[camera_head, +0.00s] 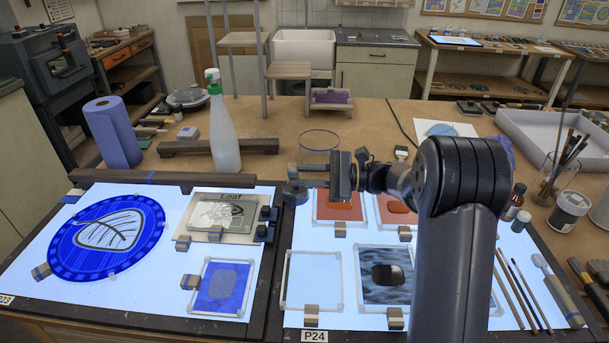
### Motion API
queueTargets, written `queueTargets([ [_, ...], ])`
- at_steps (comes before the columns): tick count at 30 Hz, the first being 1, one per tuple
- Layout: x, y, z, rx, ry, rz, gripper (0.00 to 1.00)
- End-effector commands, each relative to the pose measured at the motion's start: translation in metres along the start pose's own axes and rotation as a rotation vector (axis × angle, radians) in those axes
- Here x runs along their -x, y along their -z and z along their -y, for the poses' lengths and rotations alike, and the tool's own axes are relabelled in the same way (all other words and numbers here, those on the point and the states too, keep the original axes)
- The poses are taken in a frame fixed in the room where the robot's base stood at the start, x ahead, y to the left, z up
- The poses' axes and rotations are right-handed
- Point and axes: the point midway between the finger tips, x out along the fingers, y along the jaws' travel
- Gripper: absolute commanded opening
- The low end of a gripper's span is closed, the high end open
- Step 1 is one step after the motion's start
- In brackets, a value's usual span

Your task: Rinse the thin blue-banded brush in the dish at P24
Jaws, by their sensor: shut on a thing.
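My gripper (316,175) is above the back left corner of the P24 light panel (350,334). It points left and is shut on a small dark round-based thing (295,193); what it is exactly is hard to tell. A clear round dish with a blue rim (320,134) stands on the bench just behind my gripper. Several thin brushes (515,289) lie side by side on the right of P24, right of my arm. I cannot make out which has a blue band. More brushes (566,150) stand in a glass jar at the right.
P24 holds framed glass panes, including a grey streaked one (385,274) and a red one (338,206). A spray bottle (222,130) and a wooden bar (218,147) stand behind on the left. Small bottles (515,202) stand right of my arm. My arm hides part of P24.

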Motion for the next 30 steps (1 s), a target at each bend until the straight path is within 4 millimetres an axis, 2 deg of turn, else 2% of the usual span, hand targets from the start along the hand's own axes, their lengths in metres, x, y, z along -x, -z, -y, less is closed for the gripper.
queueTargets([
  [5, 0.000, -0.004, 0.001, 0.001, 0.000, 0.000, 0.00],
  [19, 0.000, -0.037, 0.002, 0.001, 0.001, 0.000, 0.00],
  [25, 0.000, -0.044, 0.001, 0.000, 0.001, 0.000, 0.00],
  [30, 0.000, -0.052, 0.007, 0.001, 0.001, 0.000, 0.00],
])
